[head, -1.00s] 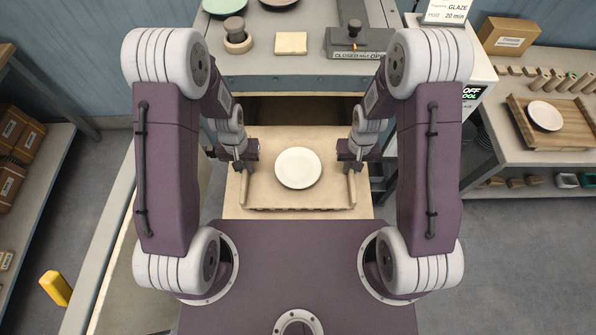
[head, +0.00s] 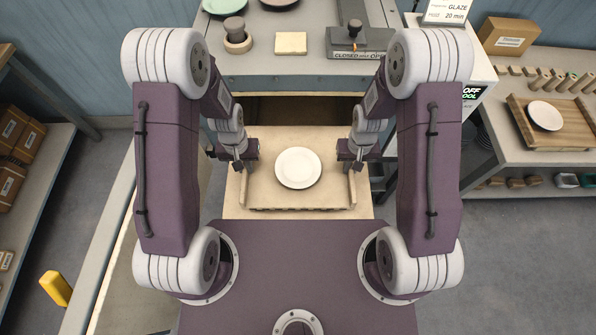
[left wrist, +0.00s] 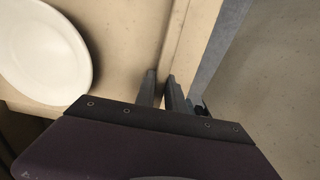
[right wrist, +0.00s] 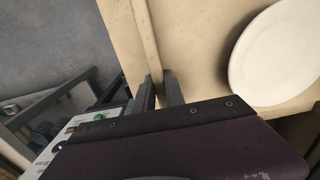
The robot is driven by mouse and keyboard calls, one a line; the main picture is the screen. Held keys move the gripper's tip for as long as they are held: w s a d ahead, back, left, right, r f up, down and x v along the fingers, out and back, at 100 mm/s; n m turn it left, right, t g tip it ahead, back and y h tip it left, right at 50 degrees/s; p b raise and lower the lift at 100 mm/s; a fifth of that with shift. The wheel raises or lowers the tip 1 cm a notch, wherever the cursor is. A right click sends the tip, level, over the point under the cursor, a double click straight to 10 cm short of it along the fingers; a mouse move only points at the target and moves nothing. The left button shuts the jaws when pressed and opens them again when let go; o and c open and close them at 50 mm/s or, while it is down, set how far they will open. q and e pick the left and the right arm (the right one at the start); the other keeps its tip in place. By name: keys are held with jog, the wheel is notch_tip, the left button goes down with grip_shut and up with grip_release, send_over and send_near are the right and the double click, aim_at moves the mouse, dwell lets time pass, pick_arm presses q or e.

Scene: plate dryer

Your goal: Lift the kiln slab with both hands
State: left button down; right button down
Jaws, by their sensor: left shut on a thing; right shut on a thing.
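The kiln slab (head: 300,198) is a flat beige board with a raised rail along its left and right sides, in the middle of the head view. A white plate (head: 298,168) lies on it, and it also shows in the left wrist view (left wrist: 40,50) and the right wrist view (right wrist: 285,55). My left gripper (head: 243,168) is shut on the slab's left rail (left wrist: 188,40). My right gripper (head: 352,167) is shut on the right rail (right wrist: 147,40). The fingers straddle the rails in both wrist views. The slab's far edge is partly in shadow.
Behind the slab stands a grey dryer (head: 290,68) with a dark opening under its top. A side table (head: 530,165) with a wooden tray (head: 573,127) stands at the right. Shelves with boxes (head: 22,140) stand at the left. A yellow post (head: 56,288) is at lower left.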

pick_arm(q)
jog(key=shift+w+r, duration=0.1)
jog(key=shift+r, duration=0.05)
pick_arm(e)
jog(key=shift+w+r, duration=0.1)
jog(key=shift+r, duration=0.05)
dwell(0.4)
